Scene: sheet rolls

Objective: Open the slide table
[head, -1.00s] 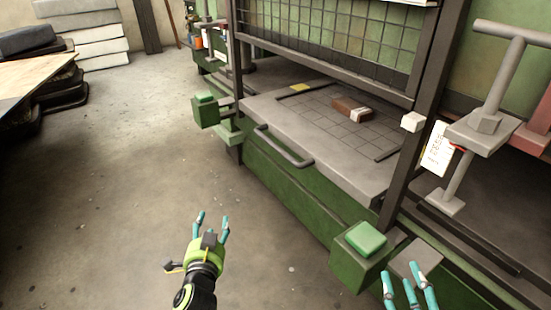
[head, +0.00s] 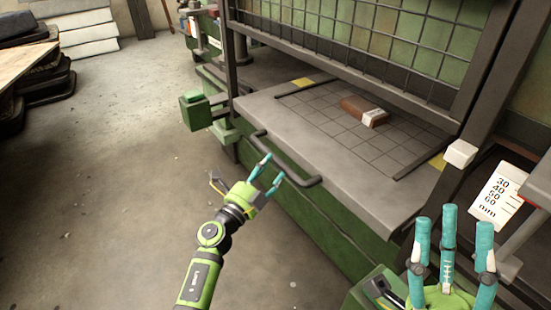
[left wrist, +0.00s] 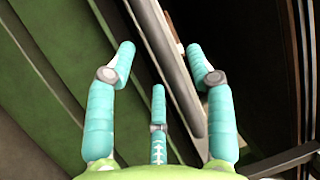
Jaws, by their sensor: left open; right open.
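The slide table (head: 300,140) is a grey slab with a grid on top, set in a green machine. A dark bar handle (head: 285,163) runs along its front edge. My left gripper (head: 270,170) is open and empty, close to the handle's middle; I cannot tell whether it touches. My right gripper (head: 450,235) is open and empty at the lower right, in front of the machine's right side.
A brown block with a white band (head: 364,111) lies on the slide table. A wire mesh guard (head: 350,40) stands above it. A green box (head: 195,110) juts out at the left. A scale plate (head: 497,197) is at the right. The floor in front is clear.

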